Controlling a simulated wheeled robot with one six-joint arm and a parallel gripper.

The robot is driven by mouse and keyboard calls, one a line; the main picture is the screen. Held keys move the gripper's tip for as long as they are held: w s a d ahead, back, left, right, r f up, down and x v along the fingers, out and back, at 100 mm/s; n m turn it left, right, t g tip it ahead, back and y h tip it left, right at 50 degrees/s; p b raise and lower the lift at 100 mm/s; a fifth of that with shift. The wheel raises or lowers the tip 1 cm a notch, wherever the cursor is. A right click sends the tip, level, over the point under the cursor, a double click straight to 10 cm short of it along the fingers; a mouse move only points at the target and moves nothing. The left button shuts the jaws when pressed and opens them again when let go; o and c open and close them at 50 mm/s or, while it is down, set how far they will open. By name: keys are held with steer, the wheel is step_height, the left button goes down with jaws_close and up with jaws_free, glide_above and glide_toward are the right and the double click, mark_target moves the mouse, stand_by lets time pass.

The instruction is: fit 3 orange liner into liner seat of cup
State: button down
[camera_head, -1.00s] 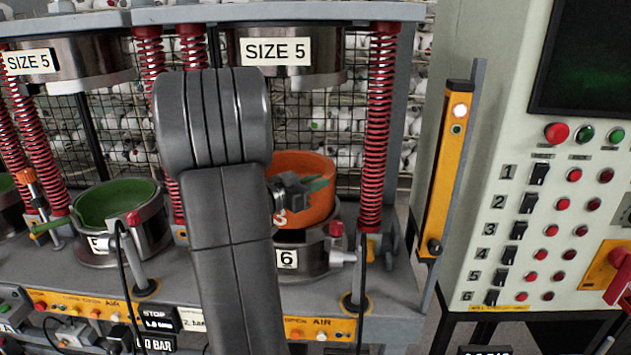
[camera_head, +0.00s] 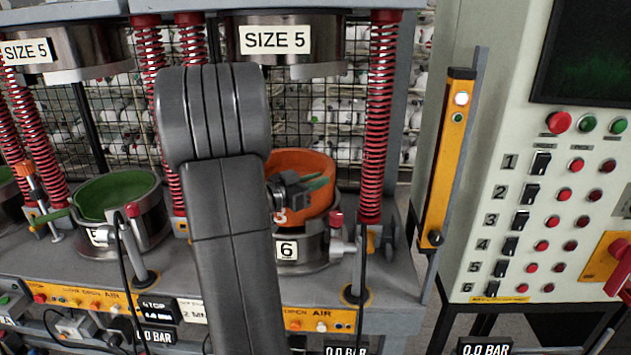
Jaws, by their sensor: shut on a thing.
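The orange liner (camera_head: 308,165), marked 3, is at the metal cup (camera_head: 325,252) labelled 6. Its lower part is at the cup's rim; whether it is down in the seat I cannot tell. It looks slightly tilted. My gripper (camera_head: 318,183) is shut on the liner's near wall. My arm hides the left side of the liner and of the cup.
A press head (camera_head: 290,60) marked SIZE 5 hangs above, with red springs (camera_head: 380,120) beside it. Cup 5 (camera_head: 150,225) with a green liner (camera_head: 112,190) stands left. A yellow light bar (camera_head: 450,160) and control panel (camera_head: 560,200) are right.

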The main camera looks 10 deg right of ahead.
mark_target(326, 203)
steer(key=shift+f+b, duration=0.7)
steer(key=shift+f, duration=0.95)
steer(key=shift+f+b, duration=0.85)
steer(key=shift+f, duration=0.8)
steer(key=shift+f+b, duration=0.45)
steer(key=shift+f, duration=0.2)
steer(key=c, duration=1.3)
jaws_free()
steer(key=shift+r, duration=0.1)
steer(key=shift+a, duration=0.1)
